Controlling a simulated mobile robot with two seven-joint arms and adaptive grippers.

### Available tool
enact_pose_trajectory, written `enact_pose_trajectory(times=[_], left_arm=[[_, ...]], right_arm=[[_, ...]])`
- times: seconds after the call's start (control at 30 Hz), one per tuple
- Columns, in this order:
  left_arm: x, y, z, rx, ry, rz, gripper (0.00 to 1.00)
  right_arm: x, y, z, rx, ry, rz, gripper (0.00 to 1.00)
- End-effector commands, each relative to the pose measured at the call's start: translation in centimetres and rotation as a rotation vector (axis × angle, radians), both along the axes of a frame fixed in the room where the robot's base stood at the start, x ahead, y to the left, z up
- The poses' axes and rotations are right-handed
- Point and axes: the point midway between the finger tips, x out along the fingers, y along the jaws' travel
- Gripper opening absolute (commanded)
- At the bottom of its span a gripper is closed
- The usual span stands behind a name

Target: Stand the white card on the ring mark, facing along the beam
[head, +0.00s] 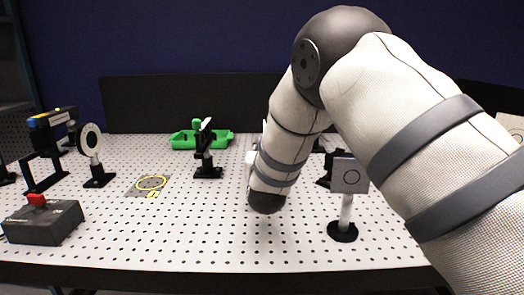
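My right gripper cannot be made out, and my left gripper is out of view.
A black-framed device (52,118) and a round-faced mount (91,143) stand left of the ring. A grey box with a red button (36,199) sits front left. A black mount (206,155) stands right of the ring, before a green tray (222,138). The front middle is clear.

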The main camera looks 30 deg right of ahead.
Motion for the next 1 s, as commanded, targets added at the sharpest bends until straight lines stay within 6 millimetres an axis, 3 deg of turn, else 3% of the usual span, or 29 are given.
enact_pose_trajectory(times=[0.33,0.37,0.4,0.47,0.8,1.0], left_arm=[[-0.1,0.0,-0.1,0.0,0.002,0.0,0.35],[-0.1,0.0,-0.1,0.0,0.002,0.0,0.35],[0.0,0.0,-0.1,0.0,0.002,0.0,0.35],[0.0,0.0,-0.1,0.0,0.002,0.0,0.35],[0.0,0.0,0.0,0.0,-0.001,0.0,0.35],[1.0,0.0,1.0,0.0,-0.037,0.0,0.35]], right_arm=[[0.0,0.0,-0.4,-0.001,-0.005,0.001,0.0],[0.0,0.0,-0.6,0.0,-0.004,0.001,0.17],[0.0,0.0,-0.5,0.0,-0.004,0.001,0.26],[0.0,0.0,-0.5,0.0,-0.004,0.001,0.35],[-0.1,0.1,0.0,0.0,-0.006,0.001,0.35],[-3.5,2.2,0.4,-0.001,-0.01,0.004,0.35]])
